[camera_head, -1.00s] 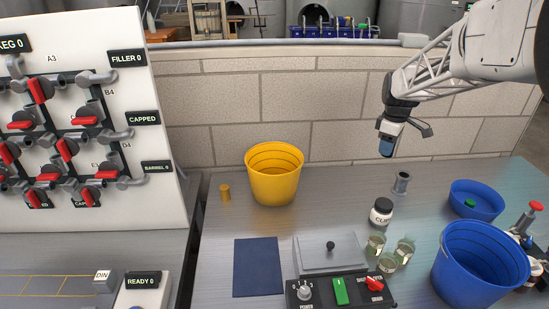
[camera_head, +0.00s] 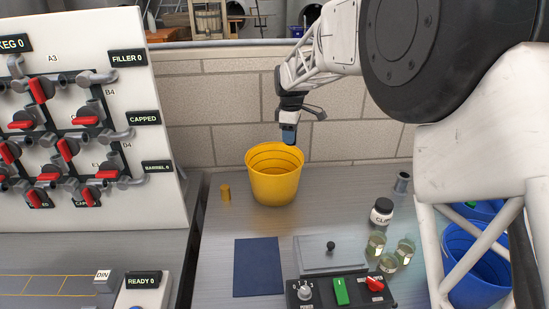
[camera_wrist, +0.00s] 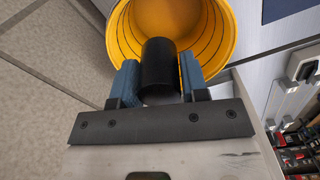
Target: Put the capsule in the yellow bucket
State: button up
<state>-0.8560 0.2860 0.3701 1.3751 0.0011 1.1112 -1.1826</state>
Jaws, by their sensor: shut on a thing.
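The yellow bucket (camera_head: 274,184) stands upright on the grey bench in the head view, and its open mouth fills the top of the wrist view (camera_wrist: 222,30). My gripper (camera_head: 289,139) is above the bucket's back right rim. In the wrist view, its two blue fingers are shut on a dark cylinder, the capsule (camera_wrist: 158,66). The capsule's far end points towards the bucket's mouth and overlaps it in that view. Fingers and capsule are too small in the head view to tell the capsule apart.
A grey metal cylinder (camera_head: 402,184), a black-capped jar (camera_head: 381,212) and several glasses (camera_head: 376,244) stand to the right. A control box (camera_head: 340,291) and dark blue mat (camera_head: 258,267) lie in front. The wall (camera_head: 350,115) is close behind.

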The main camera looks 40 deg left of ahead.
jog(key=s+a+f+n, duration=0.1)
jog(key=s+a, duration=0.5)
jog(key=a, duration=0.1)
notch_tip(320, 180, down, 10)
jog(key=shift+w+d, duration=0.3)
jog(key=shift+f, duration=0.15)
jog(key=shift+f, duration=2.4)
jog(key=shift+f, duration=2.5)
jog(key=shift+f, duration=0.15)
jog(key=o, duration=0.6)
